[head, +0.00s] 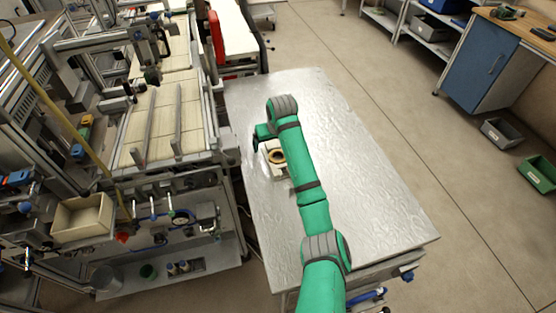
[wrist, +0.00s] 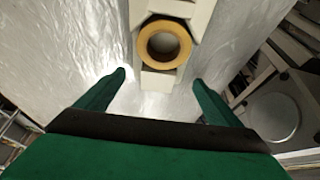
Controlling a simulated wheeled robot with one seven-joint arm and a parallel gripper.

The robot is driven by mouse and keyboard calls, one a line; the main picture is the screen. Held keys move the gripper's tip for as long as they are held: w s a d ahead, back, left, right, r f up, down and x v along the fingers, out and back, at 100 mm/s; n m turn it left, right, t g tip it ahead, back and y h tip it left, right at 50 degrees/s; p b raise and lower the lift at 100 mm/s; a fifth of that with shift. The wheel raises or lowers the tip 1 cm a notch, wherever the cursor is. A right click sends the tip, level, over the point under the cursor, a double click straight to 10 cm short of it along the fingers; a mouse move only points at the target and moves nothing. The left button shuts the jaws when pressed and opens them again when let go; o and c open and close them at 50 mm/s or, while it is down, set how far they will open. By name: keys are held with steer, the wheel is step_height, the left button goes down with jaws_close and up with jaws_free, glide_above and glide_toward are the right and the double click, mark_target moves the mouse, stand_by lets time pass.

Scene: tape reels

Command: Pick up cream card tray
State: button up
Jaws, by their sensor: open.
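The cream card tray (head: 280,172) lies on the metal table (head: 370,190), partly hidden by my arm in the head view. In the wrist view the tray (wrist: 157,80) is at the top centre. I cannot tell how high the fingers are above the table.
A machine frame with rails and a cream bin (head: 83,217) stands left of the table. A blue cabinet (head: 484,62), a grey bin (head: 501,132) and a green bin (head: 538,174) are at the right. The table's right part is clear.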

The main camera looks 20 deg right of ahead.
steer(key=shift+d+f, duration=0.2)
steer(key=shift+f, duration=0.05)
steer(key=shift+w, duration=0.1)
steer(key=shift+c, duration=1.1)
steer(key=c, duration=1)
steer(key=shift+c, duration=0.3)
steer(key=shift+w+r, duration=0.1)
steer(key=shift+w, duration=0.05)
